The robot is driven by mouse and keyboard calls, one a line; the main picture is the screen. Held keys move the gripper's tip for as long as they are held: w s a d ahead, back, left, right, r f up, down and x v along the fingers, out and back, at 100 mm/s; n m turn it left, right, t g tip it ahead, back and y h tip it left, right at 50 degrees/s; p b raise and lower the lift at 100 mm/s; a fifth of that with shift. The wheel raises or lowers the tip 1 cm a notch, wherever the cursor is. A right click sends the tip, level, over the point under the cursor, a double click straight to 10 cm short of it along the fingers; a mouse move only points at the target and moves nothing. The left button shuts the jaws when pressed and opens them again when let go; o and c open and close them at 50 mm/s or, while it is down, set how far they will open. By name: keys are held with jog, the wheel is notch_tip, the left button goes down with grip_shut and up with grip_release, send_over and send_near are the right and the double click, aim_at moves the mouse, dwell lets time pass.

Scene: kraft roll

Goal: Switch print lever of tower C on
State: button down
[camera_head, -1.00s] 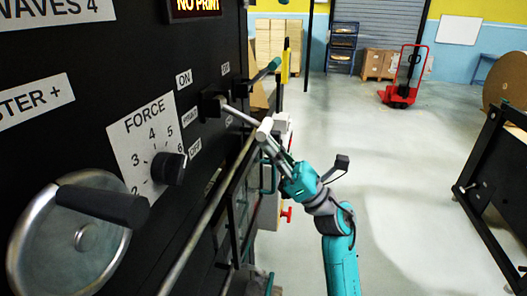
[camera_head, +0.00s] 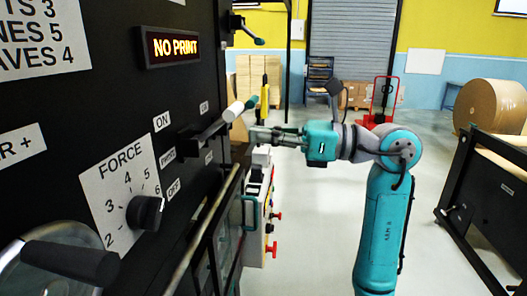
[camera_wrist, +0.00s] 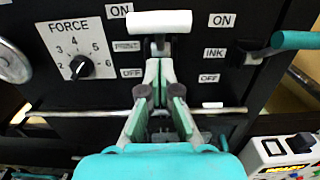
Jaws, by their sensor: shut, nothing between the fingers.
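The print lever has a white crossbar handle (camera_head: 233,110) on a black mount, beside ON, PRINT and OFF labels on the black panel. It slants up and outward from the panel. It also shows in the wrist view (camera_wrist: 162,22), just beyond the fingertips. My gripper (camera_head: 254,133) is shut and empty, pointing left at the panel just below and right of the handle. In the wrist view its fingers (camera_wrist: 160,68) are together below the handle; I cannot tell whether they touch the lever. The display (camera_head: 172,47) reads NO PRINT. No tower letter shows.
A teal-handled ink lever (camera_wrist: 297,40) stands right of the print lever. A FORCE dial (camera_head: 145,212) and a handwheel (camera_head: 50,268) are at the left. A rail (camera_head: 205,230) runs below. A white box with red knobs (camera_head: 258,215) stands below my gripper.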

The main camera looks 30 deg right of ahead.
aim_at(240, 110)
jog(key=shift+w+a+r, duration=0.15)
jog(key=shift+a+r, duration=0.05)
jog(key=shift+r, duration=0.5)
jog(key=shift+w+a+r, duration=0.2)
jog(key=shift+r, duration=0.45)
jog(key=shift+w+a+r, duration=0.15)
jog(key=shift+a+r, duration=0.05)
jog(key=shift+r, duration=0.5)
